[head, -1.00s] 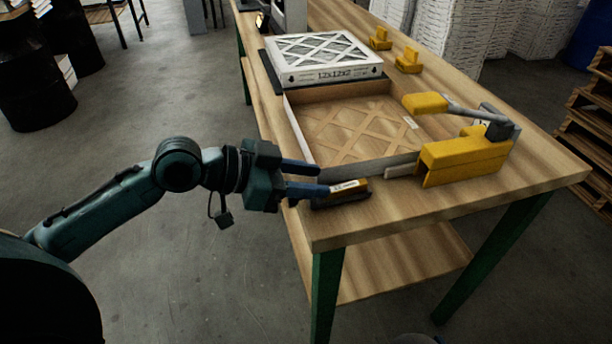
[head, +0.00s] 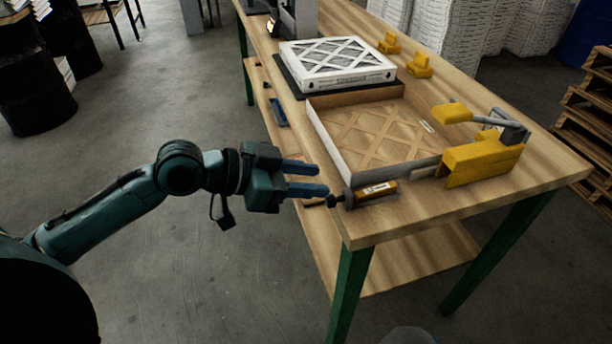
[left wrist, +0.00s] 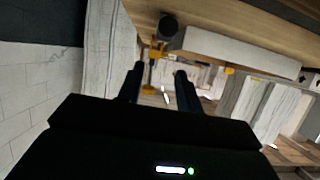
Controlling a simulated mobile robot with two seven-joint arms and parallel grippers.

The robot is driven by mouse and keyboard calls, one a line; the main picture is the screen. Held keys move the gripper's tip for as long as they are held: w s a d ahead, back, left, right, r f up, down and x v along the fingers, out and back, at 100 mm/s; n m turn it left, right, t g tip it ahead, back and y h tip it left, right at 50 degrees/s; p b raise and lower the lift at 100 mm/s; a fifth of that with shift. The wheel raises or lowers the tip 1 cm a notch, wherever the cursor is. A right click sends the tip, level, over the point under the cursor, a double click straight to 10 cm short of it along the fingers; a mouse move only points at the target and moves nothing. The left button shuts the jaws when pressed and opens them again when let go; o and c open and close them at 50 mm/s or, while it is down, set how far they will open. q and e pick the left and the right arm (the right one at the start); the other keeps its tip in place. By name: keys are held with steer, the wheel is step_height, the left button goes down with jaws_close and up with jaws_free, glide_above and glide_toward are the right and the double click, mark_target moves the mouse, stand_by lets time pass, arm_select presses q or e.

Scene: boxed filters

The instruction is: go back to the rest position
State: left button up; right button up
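My left gripper (head: 325,179) hangs in the air just off the table's near left edge. Its two blue fingers are apart with nothing between them; the left wrist view also shows them apart (left wrist: 159,74). A yellow-and-black hand tool with a pale label (head: 376,189) lies on the table corner, just right of the fingertips and apart from them. My right gripper is not in view.
The wooden table (head: 480,215) carries an open cardboard box with a filter (head: 375,135), a white boxed filter (head: 337,65), a yellow-and-grey clamp-like device (head: 480,160) and small yellow blocks (head: 419,66). Clear floor (head: 190,285) lies left of the table.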

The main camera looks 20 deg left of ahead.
arm_select(q)
steer(key=shift+f, duration=0.1)
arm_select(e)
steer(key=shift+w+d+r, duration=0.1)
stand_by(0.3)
